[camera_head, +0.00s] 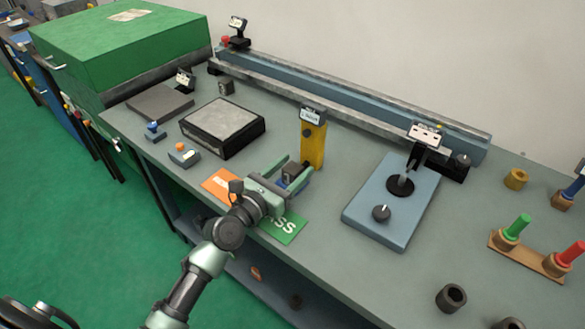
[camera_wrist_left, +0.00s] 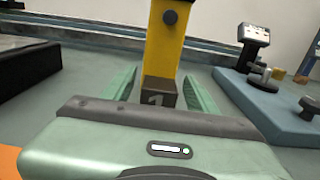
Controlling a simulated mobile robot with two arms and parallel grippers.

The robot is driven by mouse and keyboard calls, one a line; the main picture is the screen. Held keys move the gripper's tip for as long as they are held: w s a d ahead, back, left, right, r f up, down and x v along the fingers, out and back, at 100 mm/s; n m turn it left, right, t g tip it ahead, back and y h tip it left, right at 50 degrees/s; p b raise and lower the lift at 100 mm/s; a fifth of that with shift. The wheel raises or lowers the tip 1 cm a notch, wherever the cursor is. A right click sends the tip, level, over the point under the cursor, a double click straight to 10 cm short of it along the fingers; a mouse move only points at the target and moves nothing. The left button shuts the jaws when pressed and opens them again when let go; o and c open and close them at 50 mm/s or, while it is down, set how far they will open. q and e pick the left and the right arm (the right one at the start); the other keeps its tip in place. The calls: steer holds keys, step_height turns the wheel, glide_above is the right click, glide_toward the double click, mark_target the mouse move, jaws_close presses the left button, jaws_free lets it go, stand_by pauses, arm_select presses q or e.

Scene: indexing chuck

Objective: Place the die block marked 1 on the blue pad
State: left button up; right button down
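The die block marked 1 (camera_wrist_left: 158,93) is a small dark block between the fingers of my left gripper (camera_wrist_left: 159,82) in the left wrist view, with a thin gap on each side. In the head view the block (camera_head: 291,171) shows between the spread fingers of the left gripper (camera_head: 285,172). A blue patch, likely the blue pad (camera_head: 301,186), shows beside and below the block, partly hidden by the gripper. Whether the block rests on it cannot be told. My right gripper is not in view.
A yellow post (camera_head: 313,145) stands just behind the block. A green card (camera_head: 284,226) and orange card (camera_head: 220,186) lie near the front edge. A blue-grey fixture (camera_head: 392,205) is to the right, a black-sided plate (camera_head: 222,127) to the left.

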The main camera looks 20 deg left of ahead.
arm_select(q)
steer(key=shift+s+r, duration=0.1)
steer(key=shift+r, duration=0.1)
steer(key=b+v, duration=0.1)
steer(key=v, duration=0.9)
steer(key=shift+s+a+f+b, duration=0.1)
steer(key=shift+s+b, duration=0.2)
steer(key=shift+b, duration=0.05)
steer(key=shift+s+a, duration=0.2)
steer(key=shift+s, duration=0.4)
steer(key=shift+a, duration=0.1)
